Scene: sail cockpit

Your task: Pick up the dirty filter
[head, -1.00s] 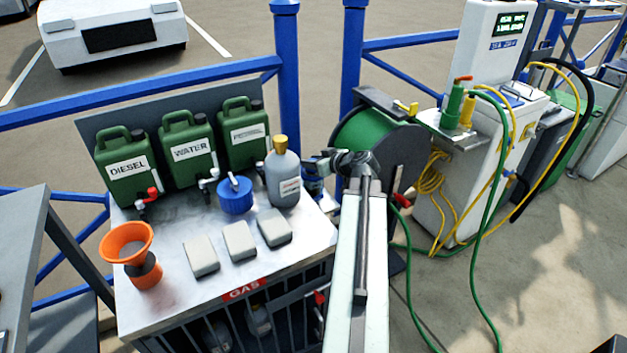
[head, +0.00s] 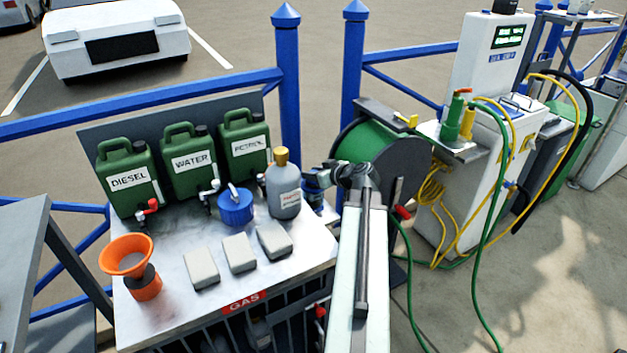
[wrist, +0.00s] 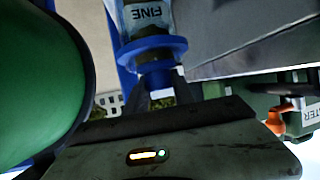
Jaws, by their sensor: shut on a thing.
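A filter unit with a clear body marked "FINE" (wrist: 148,15) and a blue collar (wrist: 150,52) shows in the wrist view, with dark matter inside just above the collar. My gripper (wrist: 160,95) is shut on its narrow blue end, one dark finger on each side. In the head view, the blue filter unit (head: 316,181) is small and partly hidden by my gripper (head: 330,175), just right of the grey bottle. I cannot tell there whether it touches anything below.
A grey bottle with a yellow cap (head: 284,190) stands close left on the metal bench (head: 180,318). Green jerrycans (head: 190,165) stand behind. A green hose reel (head: 375,150) is close right, and it fills the left of the wrist view (wrist: 35,85). Blue railings run behind.

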